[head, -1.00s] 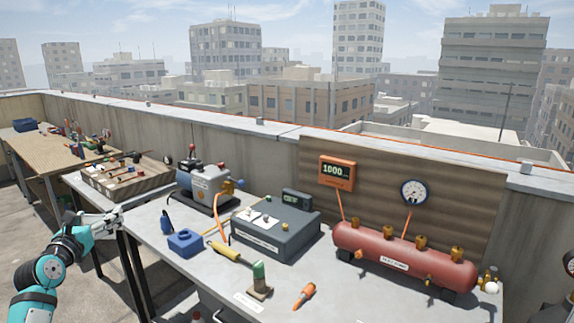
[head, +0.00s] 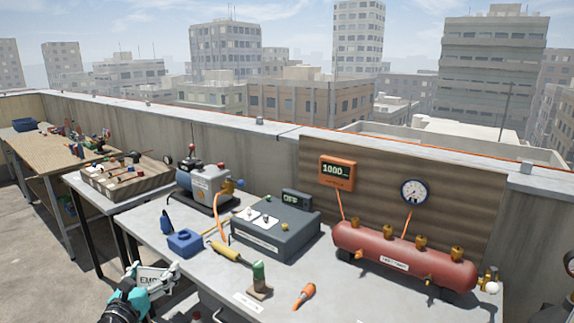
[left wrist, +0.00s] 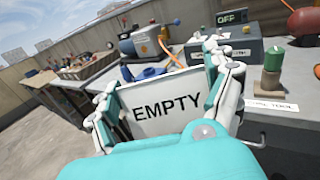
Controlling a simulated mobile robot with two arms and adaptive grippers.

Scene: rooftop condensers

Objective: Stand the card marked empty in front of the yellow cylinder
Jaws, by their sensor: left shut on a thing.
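My left gripper (head: 150,287) is shut on the white card marked EMPTY (left wrist: 166,116). In the left wrist view its fingers are on both sides of the card, with the lettering upright and readable. In the head view the card (head: 154,276) shows partly, off the near left edge of the workbench. A tool with a yellow handle (head: 226,251) lies on the bench.
A wooden tray (head: 125,182) stands on the table further left.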

